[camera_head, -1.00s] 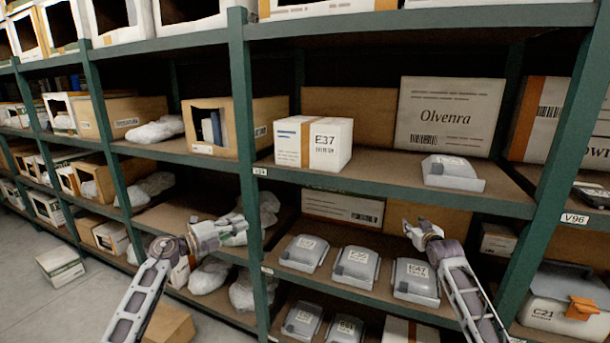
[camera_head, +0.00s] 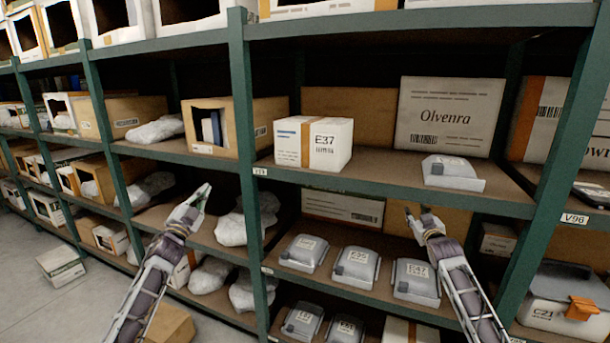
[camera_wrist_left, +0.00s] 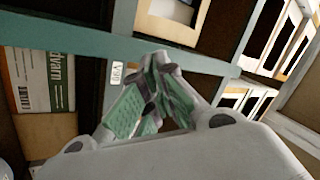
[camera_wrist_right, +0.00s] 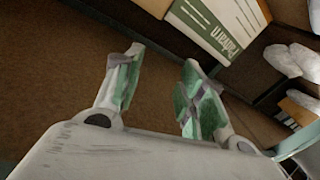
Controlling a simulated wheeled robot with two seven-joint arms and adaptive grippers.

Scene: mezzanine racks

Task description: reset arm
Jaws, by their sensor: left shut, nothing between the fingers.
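My left gripper (camera_head: 201,194) is in front of the rack's middle bay, left of the green upright, pointing up and away. In the left wrist view its green-padded fingers (camera_wrist_left: 158,62) meet at the tips, with nothing held. My right gripper (camera_head: 417,212) is in front of the shelf of grey lidded bins, right of that upright. In the right wrist view its fingers (camera_wrist_right: 160,62) stand apart with nothing between them. Whether either gripper touches the rack cannot be told.
A green rack upright (camera_head: 246,150) stands between my arms. Grey bins (camera_head: 355,266) sit near the right gripper. Above are a white E37 box (camera_head: 328,146), a grey bin (camera_head: 452,173) and an Olvenra box (camera_head: 450,118). Wrapped bags (camera_head: 231,229) lie beside the left gripper.

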